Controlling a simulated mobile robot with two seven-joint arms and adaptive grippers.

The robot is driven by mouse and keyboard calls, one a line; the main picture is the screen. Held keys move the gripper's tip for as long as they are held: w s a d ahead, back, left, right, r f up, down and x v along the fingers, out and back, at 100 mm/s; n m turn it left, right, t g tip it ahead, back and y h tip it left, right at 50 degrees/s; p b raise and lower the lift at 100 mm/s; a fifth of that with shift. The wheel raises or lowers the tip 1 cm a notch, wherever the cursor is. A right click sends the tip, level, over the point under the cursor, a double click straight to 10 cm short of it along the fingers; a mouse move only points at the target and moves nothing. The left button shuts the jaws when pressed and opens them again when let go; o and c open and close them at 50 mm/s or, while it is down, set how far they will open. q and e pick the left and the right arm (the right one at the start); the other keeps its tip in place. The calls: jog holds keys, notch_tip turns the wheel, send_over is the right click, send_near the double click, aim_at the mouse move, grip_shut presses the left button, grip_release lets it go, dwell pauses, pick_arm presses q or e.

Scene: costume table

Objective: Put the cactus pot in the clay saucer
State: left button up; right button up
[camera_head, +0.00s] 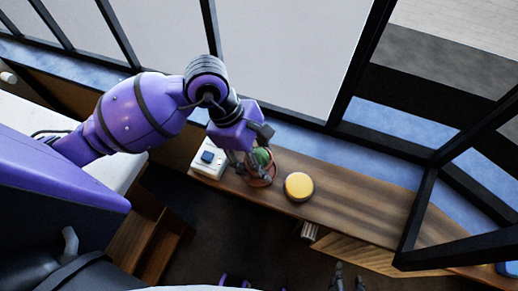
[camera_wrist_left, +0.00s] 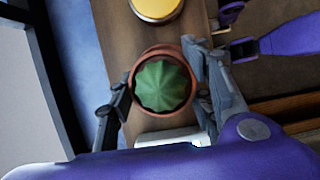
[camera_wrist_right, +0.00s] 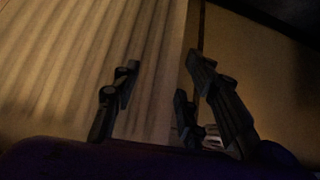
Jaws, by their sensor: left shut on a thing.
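The cactus pot (camera_wrist_left: 162,86), a round green cactus in a reddish clay pot, is between the fingers of my left gripper (camera_wrist_left: 158,88) in the left wrist view. In the head view, the left gripper (camera_head: 250,165) is shut on this pot, over the wooden table, and partly covers it. A reddish-brown clay rim shows around and below the pot; I cannot tell clearly whether part of it is the clay saucer or whether the pot touches it. My right gripper (camera_wrist_right: 160,70) is open and empty in the right wrist view, facing a dim ribbed surface.
A yellow round-topped object (camera_head: 299,186) stands close right of the pot. A white box with a blue top piece (camera_head: 208,158) is close left. The wooden table (camera_head: 365,215) is clear farther right. Black frame bars stand behind and at the right.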

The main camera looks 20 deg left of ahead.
pick_arm(q)
jog(key=shift+f, duration=0.1)
jog(key=shift+c, duration=0.5)
jog(key=shift+s, duration=0.15)
jog(key=shift+d, duration=0.1)
jog(key=o, duration=0.9)
jog(key=shift+f, duration=0.15)
jog(key=o, duration=0.5)
jog(key=v, duration=1.2)
jog(key=shift+r, duration=0.3)
